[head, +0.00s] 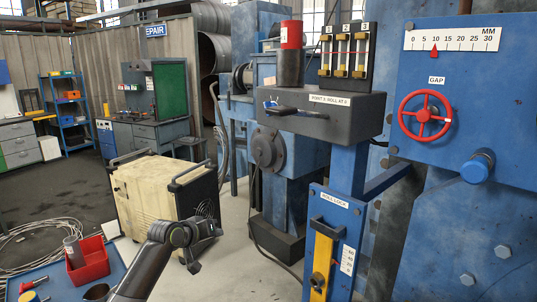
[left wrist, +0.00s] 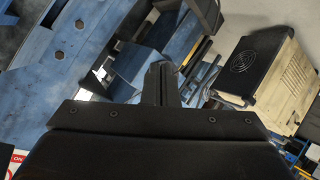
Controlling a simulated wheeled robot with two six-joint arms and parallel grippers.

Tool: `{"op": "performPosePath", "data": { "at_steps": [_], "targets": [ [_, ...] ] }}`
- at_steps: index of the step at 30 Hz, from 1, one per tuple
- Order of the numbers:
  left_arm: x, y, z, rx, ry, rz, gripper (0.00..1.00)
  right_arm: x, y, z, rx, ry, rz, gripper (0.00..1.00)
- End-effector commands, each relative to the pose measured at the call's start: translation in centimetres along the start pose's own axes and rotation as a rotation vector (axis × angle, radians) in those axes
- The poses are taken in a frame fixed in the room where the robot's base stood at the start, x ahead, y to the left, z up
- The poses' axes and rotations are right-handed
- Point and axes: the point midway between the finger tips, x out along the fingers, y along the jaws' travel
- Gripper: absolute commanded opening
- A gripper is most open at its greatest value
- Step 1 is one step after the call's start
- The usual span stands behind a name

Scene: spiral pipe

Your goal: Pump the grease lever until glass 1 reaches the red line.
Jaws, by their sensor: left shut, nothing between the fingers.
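A grey pump box (head: 330,117) on a blue column carries an upright cylinder with a red top (head: 290,36). A dark lever (head: 300,112) sticks out low along the front of the box. Behind it a black panel holds three gauge glasses numbered 1 to 3, with a red line across them. Glass 1 (head: 326,56) is the leftmost; its level is too small to read. My left gripper (head: 193,266) is shut and empty, low and left of the box, well apart from the lever. Its fingers (left wrist: 161,82) show in the left wrist view. My right gripper is not in view.
A cream cabinet (head: 150,193) with dark handles stands behind my left arm. A blue table edge with a red bin (head: 88,262) lies lower left. A roll lock panel (head: 330,245) stands below the pump box. A red handwheel (head: 425,116) is at the right.

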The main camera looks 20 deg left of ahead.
Motion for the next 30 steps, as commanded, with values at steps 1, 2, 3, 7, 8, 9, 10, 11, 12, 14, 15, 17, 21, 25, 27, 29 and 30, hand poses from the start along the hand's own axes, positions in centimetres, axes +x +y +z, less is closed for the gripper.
{"op": "performPosePath", "data": {
  "at_steps": [1, 2, 3, 7, 8, 9, 10, 11, 12, 14, 15, 17, 21, 25, 27, 29, 30],
  "targets": [
    [-2.1, 3.4, -3.5, 0.017, 0.028, 0.050, 0.00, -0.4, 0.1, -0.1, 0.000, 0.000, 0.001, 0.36],
    [-3.2, 5.2, -5.1, 0.024, 0.036, 0.077, 0.00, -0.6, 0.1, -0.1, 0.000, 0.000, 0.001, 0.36],
    [-5.0, 7.6, -7.1, 0.036, 0.046, 0.114, 0.00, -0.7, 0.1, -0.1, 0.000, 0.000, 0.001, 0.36],
    [-11.5, 15.3, -12.4, 0.091, 0.074, 0.231, 0.00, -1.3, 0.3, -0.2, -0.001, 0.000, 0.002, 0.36],
    [-13.2, 17.0, -13.3, 0.109, 0.077, 0.256, 0.00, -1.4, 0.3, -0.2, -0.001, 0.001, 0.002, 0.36],
    [-15.5, 19.1, -14.4, 0.132, 0.082, 0.286, 0.00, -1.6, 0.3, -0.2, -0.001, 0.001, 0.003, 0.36],
    [-17.2, 20.6, -15.0, 0.153, 0.085, 0.308, 0.00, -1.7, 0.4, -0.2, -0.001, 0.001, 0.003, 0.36],
    [-19.0, 22.1, -15.6, 0.174, 0.089, 0.327, 0.00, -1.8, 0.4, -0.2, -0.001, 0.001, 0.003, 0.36],
    [-21.4, 24.0, -16.2, 0.204, 0.092, 0.352, 0.00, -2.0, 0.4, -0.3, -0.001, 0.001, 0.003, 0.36],
    [-24.9, 26.5, -16.8, 0.252, 0.097, 0.385, 0.00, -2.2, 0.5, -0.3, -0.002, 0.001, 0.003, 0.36],
    [-27.3, 28.0, -16.9, 0.285, 0.100, 0.401, 0.00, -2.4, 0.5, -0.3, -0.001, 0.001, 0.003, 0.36],
    [-30.5, 29.9, -16.9, 0.337, 0.104, 0.419, 0.00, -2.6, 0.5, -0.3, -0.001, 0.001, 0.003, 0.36],
    [-36.5, 32.8, -16.1, 0.440, 0.112, 0.438, 0.00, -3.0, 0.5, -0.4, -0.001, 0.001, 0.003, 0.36],
    [-39.8, 33.9, -15.2, 0.505, 0.119, 0.436, 0.00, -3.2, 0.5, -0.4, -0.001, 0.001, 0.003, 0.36],
    [-40.8, 34.2, -14.9, 0.524, 0.121, 0.433, 0.00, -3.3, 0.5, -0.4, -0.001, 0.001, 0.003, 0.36],
    [-41.3, 34.3, -14.7, 0.534, 0.122, 0.432, 0.00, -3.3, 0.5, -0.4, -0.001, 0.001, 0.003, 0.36],
    [-41.4, 34.4, -14.6, 0.538, 0.121, 0.431, 0.00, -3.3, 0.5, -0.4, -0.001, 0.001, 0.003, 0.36]
  ]
}}
